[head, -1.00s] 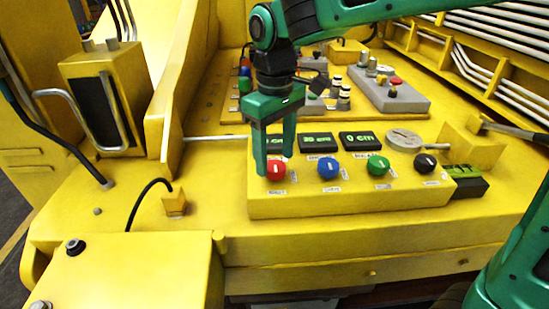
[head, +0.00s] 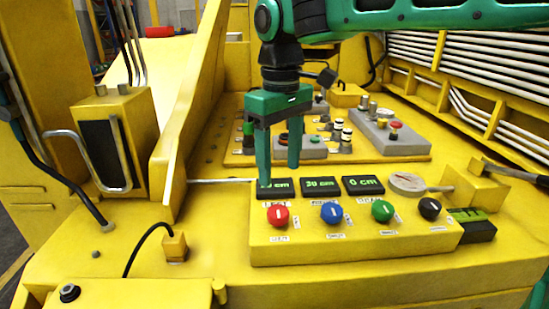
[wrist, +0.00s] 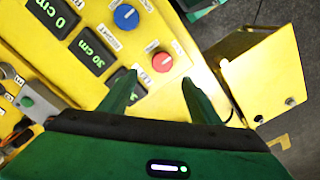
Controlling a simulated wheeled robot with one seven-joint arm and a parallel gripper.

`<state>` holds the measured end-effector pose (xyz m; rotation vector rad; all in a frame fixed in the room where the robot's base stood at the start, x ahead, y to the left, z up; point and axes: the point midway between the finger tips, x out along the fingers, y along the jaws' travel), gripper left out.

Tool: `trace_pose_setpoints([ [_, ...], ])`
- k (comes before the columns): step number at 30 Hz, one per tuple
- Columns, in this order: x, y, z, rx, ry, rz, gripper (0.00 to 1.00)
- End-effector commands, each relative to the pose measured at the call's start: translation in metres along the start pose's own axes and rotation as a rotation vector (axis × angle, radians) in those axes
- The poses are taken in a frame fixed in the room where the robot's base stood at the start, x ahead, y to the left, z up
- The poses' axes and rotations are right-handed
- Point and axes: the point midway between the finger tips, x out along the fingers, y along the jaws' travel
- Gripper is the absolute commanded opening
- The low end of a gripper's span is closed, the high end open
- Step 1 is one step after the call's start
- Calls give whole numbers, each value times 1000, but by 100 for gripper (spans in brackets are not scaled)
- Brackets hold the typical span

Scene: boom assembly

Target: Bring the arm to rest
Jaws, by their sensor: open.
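My green gripper (head: 279,172) points down above the back left of the yellow control panel (head: 350,247). Its two fingers are apart with nothing between them, and the left fingertip overlaps the left display (head: 275,188) in the head view. The red knob (head: 278,215) sits in front of and below the fingers, clear of them. In the wrist view my gripper (wrist: 158,92) also shows open, with the red knob (wrist: 162,62) beyond the fingertips. The blue knob (head: 332,212), green knob (head: 382,210) and black knob (head: 429,208) stand in a row to the right.
A round gauge (head: 407,183) and a yellow block (head: 474,190) with a lever stand at the panel's right. Behind are grey button boxes (head: 385,128). A tall yellow box (head: 117,142) stands at left. The yellow surface left of the panel is mostly clear.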

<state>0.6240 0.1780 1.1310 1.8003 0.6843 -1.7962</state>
Motion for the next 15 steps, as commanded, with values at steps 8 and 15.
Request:
trace_pose_setpoints([
  [8, 27, 82, 80, 304, -5, 19, 57],
  [15, 74, 145, 216, 731, -9, 24, 57],
])
